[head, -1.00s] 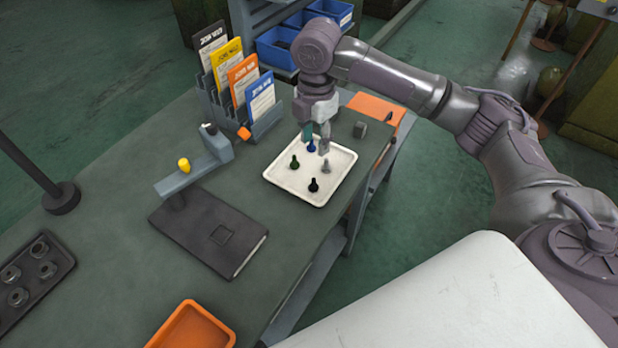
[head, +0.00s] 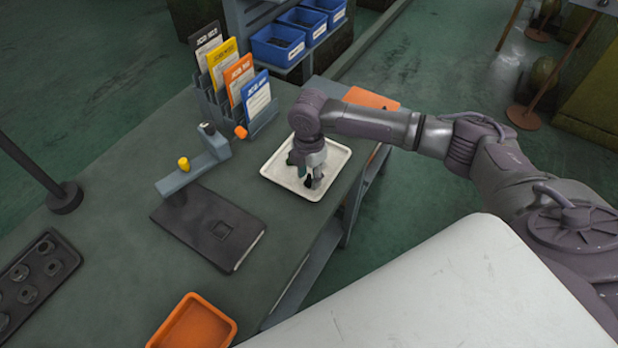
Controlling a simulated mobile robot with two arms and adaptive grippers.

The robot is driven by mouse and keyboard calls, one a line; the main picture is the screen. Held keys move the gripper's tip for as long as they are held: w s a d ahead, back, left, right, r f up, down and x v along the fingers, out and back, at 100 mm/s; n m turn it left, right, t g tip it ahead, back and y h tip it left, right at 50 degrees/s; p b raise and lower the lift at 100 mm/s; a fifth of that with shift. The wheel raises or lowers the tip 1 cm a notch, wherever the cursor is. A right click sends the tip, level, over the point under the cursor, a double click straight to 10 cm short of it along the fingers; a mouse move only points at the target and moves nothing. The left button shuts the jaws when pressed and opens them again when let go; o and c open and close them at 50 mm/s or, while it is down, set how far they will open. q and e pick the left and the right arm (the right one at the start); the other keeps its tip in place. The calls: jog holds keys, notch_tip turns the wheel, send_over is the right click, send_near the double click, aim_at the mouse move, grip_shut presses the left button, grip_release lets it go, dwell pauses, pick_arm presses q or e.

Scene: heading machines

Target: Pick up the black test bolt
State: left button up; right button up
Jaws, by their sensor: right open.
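The white tray (head: 338,158) stands near the right edge of the grey table. The black test bolt (head: 308,182) is upright in the front part of the tray, partly covered by my right gripper. My right gripper (head: 307,181) reaches down into the tray with its fingers apart, one on each side of the black bolt. I cannot tell whether the fingers touch it. The other bolts in the tray are hidden behind the gripper and wrist. My left gripper is not in view.
A rack of job cards (head: 240,95) stands behind the tray. A grey fixture with a yellow knob (head: 184,163) and a dark binder (head: 210,228) lie to the left. An orange bin (head: 193,325) is at the front, a dark tray of rings (head: 35,275) at far left.

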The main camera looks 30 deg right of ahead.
jog(key=shift+f, duration=0.1)
jog(key=shift+c, duration=0.3)
grip_shut()
